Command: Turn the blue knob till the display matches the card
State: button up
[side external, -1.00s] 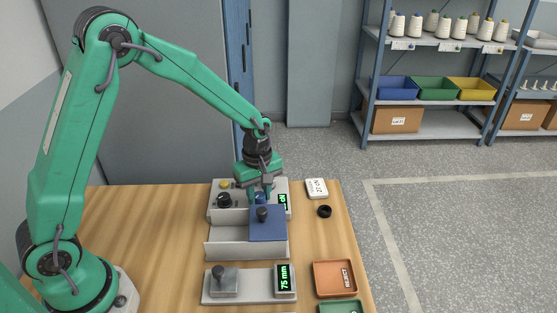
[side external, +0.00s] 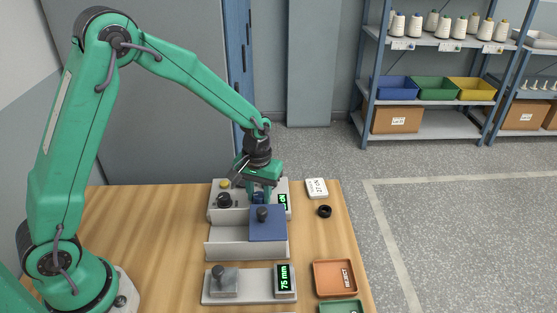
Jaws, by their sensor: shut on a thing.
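The blue knob (side external: 259,198) sits on the grey panel box (side external: 215,213) at the back of the table. My gripper (side external: 261,195) points down at it and is shut on it, with its fingers hiding part of the knob. The display (side external: 283,202) is just right of the knob. Its green "cN" shows, but my gripper covers the rest, so I cannot read the number. The white card (side external: 316,188) lies right of the box and appears to read 27 cN, with a smaller line above.
A yellow button (side external: 225,184) and black knob (side external: 224,201) are left on the box. Nearby are a 75 mm gauge (side external: 249,284), a black ring (side external: 324,211) and an orange REJECT tray (side external: 335,265). The table's left is clear.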

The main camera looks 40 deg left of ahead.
aim_at(258, 195)
jog(key=m, duration=0.6)
jog(key=shift+r, duration=0.1)
jog(key=m, duration=0.6)
jog(key=shift+m, duration=0.4)
jog(key=o, duration=1)
jog(key=shift+c, duration=0.2)
jog(key=shift+r, duration=3.9)
jog(key=shift+r, duration=0.1)
